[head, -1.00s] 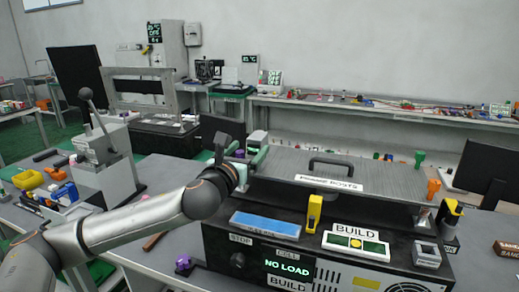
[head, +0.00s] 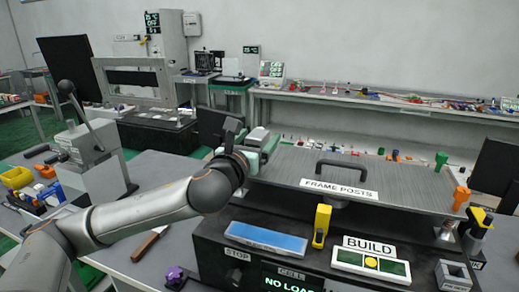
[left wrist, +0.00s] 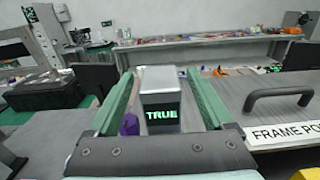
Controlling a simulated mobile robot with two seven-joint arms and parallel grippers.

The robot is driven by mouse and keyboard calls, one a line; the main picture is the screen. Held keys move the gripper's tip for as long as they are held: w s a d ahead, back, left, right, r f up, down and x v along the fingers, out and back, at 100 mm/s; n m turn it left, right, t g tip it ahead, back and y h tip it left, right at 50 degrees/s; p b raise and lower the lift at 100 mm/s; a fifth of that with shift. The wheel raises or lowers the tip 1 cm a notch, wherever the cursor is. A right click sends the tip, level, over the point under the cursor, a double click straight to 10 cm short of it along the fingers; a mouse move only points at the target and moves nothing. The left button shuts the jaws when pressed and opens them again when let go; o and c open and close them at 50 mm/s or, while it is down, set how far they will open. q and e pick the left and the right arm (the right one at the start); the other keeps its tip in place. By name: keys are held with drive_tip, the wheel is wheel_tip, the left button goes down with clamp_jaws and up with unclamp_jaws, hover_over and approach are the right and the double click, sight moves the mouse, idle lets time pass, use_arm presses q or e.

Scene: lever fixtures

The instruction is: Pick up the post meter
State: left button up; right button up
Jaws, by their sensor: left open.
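The post meter (left wrist: 160,98) is a small grey box with a dark display reading TRUE in green. In the left wrist view it stands upright between the two green fingers of my left gripper (left wrist: 160,76). The fingers are open on either side of it, and a gap shows to its left and right. In the head view the grey top of the meter (head: 258,134) shows just beyond my left gripper (head: 258,150), which hides its lower part. My right gripper is not in view.
A ribbed panel labelled FRAME POSTS with a dark handle (head: 342,168) lies right of the gripper. A purple piece (left wrist: 130,125) is by the left finger. Nearer are a blue block (head: 266,238), a yellow piece (head: 321,226) and a BUILD sign (head: 370,247).

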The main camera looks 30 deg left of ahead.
use_arm(q)
drive_tip(key=shift+r, duration=0.1)
drive_tip(key=shift+c, duration=0.2)
clamp_jaws()
idle(0.5)
